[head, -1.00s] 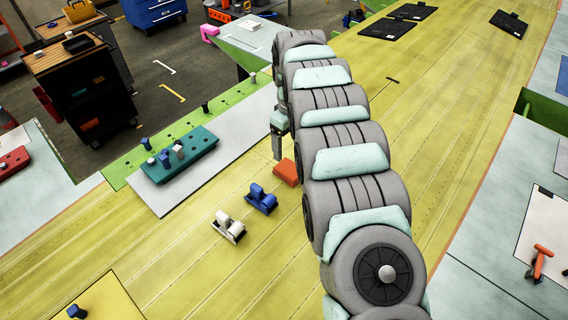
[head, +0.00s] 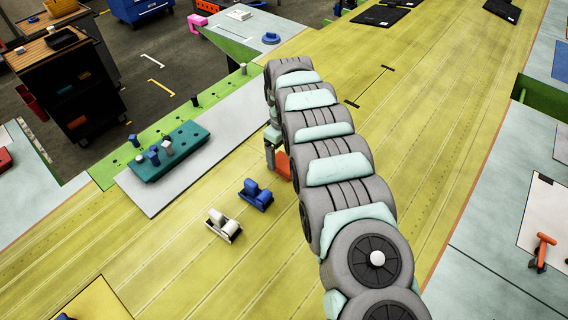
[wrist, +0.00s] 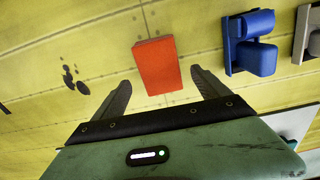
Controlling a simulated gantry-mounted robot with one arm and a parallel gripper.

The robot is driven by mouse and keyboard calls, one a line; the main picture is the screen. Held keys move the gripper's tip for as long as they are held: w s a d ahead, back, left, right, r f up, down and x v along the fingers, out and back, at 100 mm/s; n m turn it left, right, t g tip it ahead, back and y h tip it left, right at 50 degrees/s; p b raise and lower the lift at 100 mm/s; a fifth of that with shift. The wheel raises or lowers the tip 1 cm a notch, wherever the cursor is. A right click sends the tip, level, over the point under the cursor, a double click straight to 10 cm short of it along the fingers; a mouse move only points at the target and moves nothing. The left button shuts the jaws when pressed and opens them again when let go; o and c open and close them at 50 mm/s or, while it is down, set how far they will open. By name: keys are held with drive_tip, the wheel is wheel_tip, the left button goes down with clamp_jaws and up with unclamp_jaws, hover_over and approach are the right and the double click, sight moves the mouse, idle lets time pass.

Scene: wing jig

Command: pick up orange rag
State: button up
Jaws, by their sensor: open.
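The orange rag (wrist: 157,66) is a folded, block-like rectangle lying flat on the yellow-green wing panel. In the wrist view it lies ahead of my open gripper (wrist: 161,90), between the lines of the two fingers and apart from both. In the head view the orange rag (head: 283,165) is partly hidden behind my arm. My gripper (head: 270,165) points down just left of the rag there, with its fingertips hard to make out.
A blue tape dispenser (head: 255,194) and a white tape dispenser (head: 223,225) stand left of the rag. A teal tray (head: 190,140) with several pegs sits on a grey plate farther left.

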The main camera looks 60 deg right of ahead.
sight(283, 161)
wheel_tip(283, 161, down, 3)
drive_tip(key=shift+a+r+p, duration=0.1)
drive_tip(key=shift+a+p, duration=0.05)
drive_tip(key=shift+p, duration=0.4)
drive_tip(key=shift+f, duration=0.85)
drive_tip(key=shift+c, duration=0.2)
drive_tip(key=c, duration=1.4)
drive_tip(key=shift+r, duration=0.15)
wheel_tip(283, 161, up, 20)
drive_tip(key=b, duration=0.1)
drive_tip(key=shift+b, duration=0.35)
